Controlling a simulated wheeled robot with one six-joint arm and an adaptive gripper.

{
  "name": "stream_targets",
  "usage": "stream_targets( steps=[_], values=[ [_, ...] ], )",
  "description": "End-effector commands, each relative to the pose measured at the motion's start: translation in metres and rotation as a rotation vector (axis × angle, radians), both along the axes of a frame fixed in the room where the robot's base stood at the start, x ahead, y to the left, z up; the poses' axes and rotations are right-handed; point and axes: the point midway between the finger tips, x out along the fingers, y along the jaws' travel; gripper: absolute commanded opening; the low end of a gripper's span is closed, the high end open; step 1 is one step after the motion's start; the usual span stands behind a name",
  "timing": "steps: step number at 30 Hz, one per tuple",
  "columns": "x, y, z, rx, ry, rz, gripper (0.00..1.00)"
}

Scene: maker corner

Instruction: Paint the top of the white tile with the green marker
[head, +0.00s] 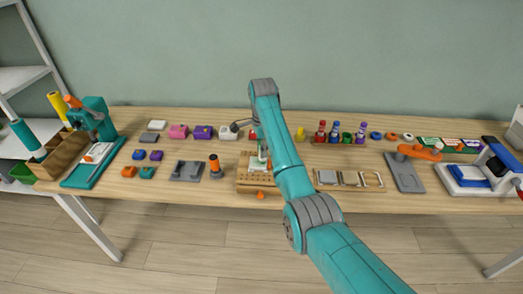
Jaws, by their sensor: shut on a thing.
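My gripper (261,141) is at the middle of the table, partly hidden by my own arm. It is shut on a slim upright thing that looks like the green marker (262,153), showing as a small green and pale piece. Its lower end is over the wooden fixture (244,173) with a pegboard front. The white tile cannot be made out clearly; a pale patch shows under the marker, and my arm covers part of the fixture. I cannot tell whether the tip touches anything.
A rack holds a red marker (321,132), a blue one (335,131), a purple one (361,133) and a short green piece (347,138). A teal press (97,122) stands left. A wooden frame (376,181) and an orange-handled grey tool (404,172) are right.

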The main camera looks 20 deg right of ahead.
Motion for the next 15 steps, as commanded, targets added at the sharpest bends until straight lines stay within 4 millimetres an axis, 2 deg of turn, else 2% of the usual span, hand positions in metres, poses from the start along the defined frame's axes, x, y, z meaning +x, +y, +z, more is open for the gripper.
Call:
stream_targets(
  steps=[15],
  values=[
    [0.014,-0.004,-0.001,0.000,0.002,0.000,0.00]
  ],
)
